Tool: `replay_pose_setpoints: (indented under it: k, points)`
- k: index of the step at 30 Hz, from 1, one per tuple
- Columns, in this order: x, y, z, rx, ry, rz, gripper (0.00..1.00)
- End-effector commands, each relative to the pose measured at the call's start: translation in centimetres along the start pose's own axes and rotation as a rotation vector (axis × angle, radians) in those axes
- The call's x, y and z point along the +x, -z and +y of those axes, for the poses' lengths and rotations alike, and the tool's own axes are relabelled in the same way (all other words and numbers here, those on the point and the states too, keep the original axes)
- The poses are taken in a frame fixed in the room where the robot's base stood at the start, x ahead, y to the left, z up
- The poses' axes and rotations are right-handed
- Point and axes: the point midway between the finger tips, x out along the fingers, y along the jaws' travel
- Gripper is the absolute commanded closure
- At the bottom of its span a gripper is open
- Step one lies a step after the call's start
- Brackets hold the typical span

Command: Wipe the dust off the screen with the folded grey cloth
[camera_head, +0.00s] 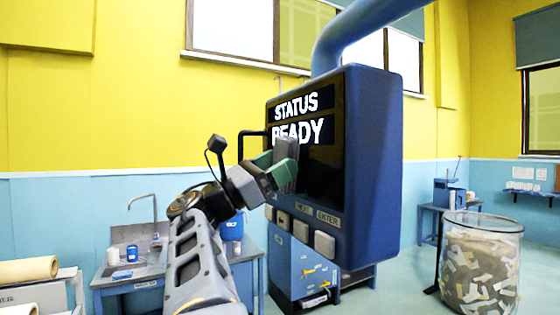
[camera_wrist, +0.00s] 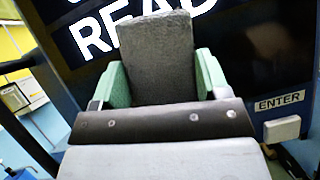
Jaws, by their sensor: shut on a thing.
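The screen (camera_head: 325,175) is a dark panel in a blue housing, with "STATUS READY" in white letters at its upper part. My gripper (camera_head: 281,172), with green fingers, is in front of the screen's left part. It is shut on the folded grey cloth (camera_head: 286,150), which stands upright between the fingers. In the wrist view the cloth (camera_wrist: 156,60) covers part of the word "READY" on the screen (camera_wrist: 255,45). I cannot tell whether the cloth touches the screen. No dust is clearly visible; the cloth and gripper hide part of the surface.
Below the screen is a row of buttons, with the ENTER button (camera_head: 325,244) at the right. A thick blue pipe (camera_head: 350,30) rises above the housing. A sink bench (camera_head: 140,272) stands at left, and a clear bin of paper scraps (camera_head: 481,265) at right.

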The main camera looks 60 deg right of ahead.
Motion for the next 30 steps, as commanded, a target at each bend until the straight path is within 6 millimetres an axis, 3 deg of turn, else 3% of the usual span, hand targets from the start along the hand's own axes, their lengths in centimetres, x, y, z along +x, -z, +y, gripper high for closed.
replay_pose_setpoints:
  k: [16,30]
  points:
    - [1.3,-1.7,0.6,0.001,0.001,-0.001,0.5]
    - [1.4,-2.1,-2.5,0.002,0.003,-0.001,0.5]
